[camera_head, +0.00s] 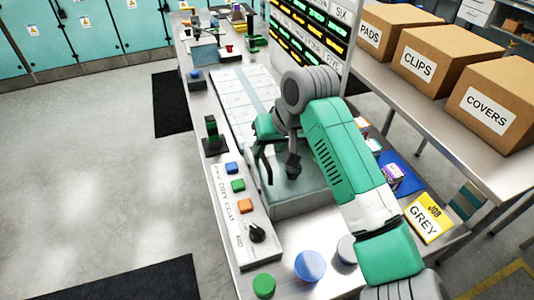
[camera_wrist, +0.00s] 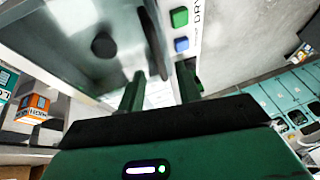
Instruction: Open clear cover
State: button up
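The clear cover (camera_head: 302,188) is a see-through, box-like lid over a unit on the bench; it looks shut. A dark round knob (camera_head: 293,164) shows on or through it, and also in the wrist view (camera_wrist: 103,45). A dark curved handle (camera_wrist: 153,42) shows at its edge in the wrist view. My green gripper (camera_head: 266,140) is low over the cover's far left corner. In the wrist view its two fingers (camera_wrist: 160,72) are apart, with the handle's end just ahead between them. Whether they touch it cannot be told.
A DRY CLAT control panel (camera_head: 240,212) with coloured buttons and a black dial lies along the cover's left side. A blue dome (camera_head: 310,265) and green button (camera_head: 264,285) are in front. A yellow GREY card (camera_head: 429,217) and small boxes lie right, and open floor left.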

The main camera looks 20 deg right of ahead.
aim_at(263, 156)
jog(key=x, duration=0.3)
jog(key=shift+f+b, duration=0.2)
jog(key=shift+b, duration=0.1)
grip_shut()
